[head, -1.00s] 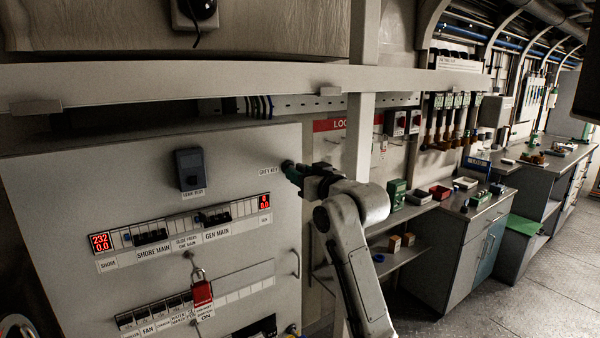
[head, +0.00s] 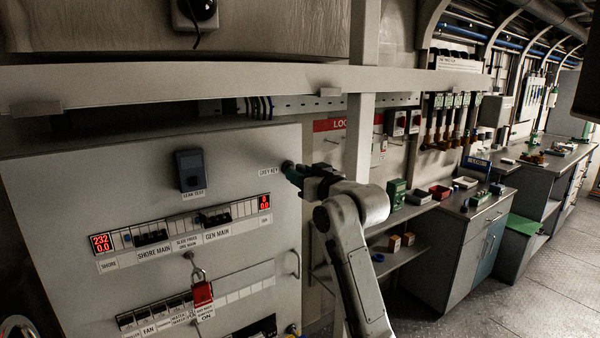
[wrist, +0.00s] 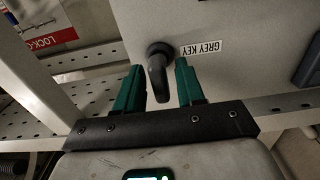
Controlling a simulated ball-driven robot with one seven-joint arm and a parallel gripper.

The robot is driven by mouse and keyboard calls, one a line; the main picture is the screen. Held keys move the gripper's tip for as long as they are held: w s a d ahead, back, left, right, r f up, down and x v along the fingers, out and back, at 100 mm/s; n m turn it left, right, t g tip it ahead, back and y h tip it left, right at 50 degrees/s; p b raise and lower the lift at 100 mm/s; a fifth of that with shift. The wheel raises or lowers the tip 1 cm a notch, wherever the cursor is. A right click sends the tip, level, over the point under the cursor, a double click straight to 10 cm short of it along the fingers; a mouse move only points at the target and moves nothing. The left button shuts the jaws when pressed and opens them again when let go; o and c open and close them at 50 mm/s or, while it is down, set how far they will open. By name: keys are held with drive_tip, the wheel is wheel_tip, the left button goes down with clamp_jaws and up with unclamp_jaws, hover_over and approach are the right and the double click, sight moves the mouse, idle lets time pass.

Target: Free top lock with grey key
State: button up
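The grey key (wrist: 157,80) is a dark knob with a downward lever in the wrist view, set in the panel beside the GREY KEY label (wrist: 201,48). My gripper (wrist: 160,84) is open, with its green fingers on either side of the lever and a visible gap on both sides. In the head view my gripper (head: 291,172) is at the upper right edge of the grey panel (head: 120,185), just right of the label, and hides most of the key. A red padlock (head: 202,294) hangs on the lower breaker row. I cannot tell which part is the top lock.
A grey horizontal beam (head: 230,83) crosses above the panel, and a vertical post (head: 357,140) stands behind my gripper. A handle (head: 296,264) sticks out at the panel's right edge. A workbench (head: 455,207) with small boxes is at right. The floor at far right is clear.

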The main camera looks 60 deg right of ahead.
drive_tip(key=c, duration=0.4)
drive_tip(key=shift+o, duration=0.2)
